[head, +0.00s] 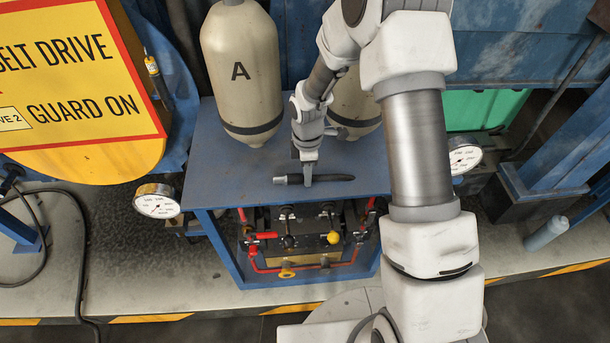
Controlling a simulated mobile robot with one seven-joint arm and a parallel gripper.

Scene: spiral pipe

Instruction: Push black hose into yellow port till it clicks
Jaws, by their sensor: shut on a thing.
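A short black hose (335,178) with a grey end on its left lies level at the top of the blue bench. My gripper (308,180) points down over it and is shut on it, nearer its grey end. I cannot tell whether the hose rests on the bench or is just above it. Below the bench top is a panel with red pipes. A yellow ring-like fitting (287,273), perhaps the yellow port, sits low at its front, apart from the hose. A yellow ball (333,237) is higher on the right.
The blue bench top (235,178) is otherwise mostly clear. Two beige tanks, one marked A (240,70), stand at its back. Gauges flank it at left (158,200) and right (463,157). A red valve handle (262,236) is beside the panel's left.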

